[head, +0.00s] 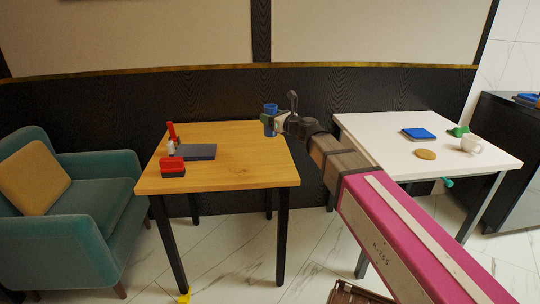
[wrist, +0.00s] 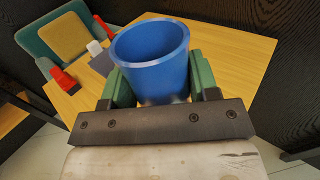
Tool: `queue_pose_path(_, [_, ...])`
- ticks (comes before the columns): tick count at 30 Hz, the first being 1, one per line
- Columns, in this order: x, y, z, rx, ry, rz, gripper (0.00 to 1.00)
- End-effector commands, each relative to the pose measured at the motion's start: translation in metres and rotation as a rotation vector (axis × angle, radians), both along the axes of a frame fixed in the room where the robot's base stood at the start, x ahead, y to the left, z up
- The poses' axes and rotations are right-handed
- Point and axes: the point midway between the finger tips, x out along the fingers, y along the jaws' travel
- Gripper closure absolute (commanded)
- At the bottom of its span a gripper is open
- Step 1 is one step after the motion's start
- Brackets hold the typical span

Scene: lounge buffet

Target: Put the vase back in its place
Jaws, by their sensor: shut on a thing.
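The blue vase (wrist: 150,78) is between the two green fingers of my gripper (wrist: 158,85) in the wrist view, its open rim facing the camera. In the head view the vase (head: 270,109) is small, at the end of my arm, over the back right part of the wooden table (head: 240,177). My gripper (head: 268,124) is shut on it. I cannot tell whether the base of the vase touches the table or hangs just above it.
On the wooden table are a dark blue book (head: 196,152), a red block-like item (head: 173,167) and a red upright item (head: 172,132). A white table (head: 380,129) at right bears a blue book (head: 419,134), a white mug (head: 471,144) and a round brown item (head: 426,154). A teal armchair (head: 85,205) stands left.

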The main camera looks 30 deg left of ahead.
Motion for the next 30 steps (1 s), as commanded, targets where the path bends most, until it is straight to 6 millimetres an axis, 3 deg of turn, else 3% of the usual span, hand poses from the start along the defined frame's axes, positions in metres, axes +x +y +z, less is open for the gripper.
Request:
queue_pose_path(1, [-0.018, 0.01, 0.0, 0.0, 0.0, 0.023, 0.75])
queue_pose_path(6, [-0.055, 0.034, 0.0, 0.0, 0.0, 0.072, 0.75])
queue_pose_path(12, [-0.071, 0.044, -0.001, 0.0, 0.001, 0.096, 0.75])
queue_pose_path(16, [-0.055, 0.043, -0.01, -0.001, 0.001, 0.095, 0.75])
queue_pose_path(30, [0.031, 0.027, -0.062, 0.0, 0.001, 0.095, 0.75])
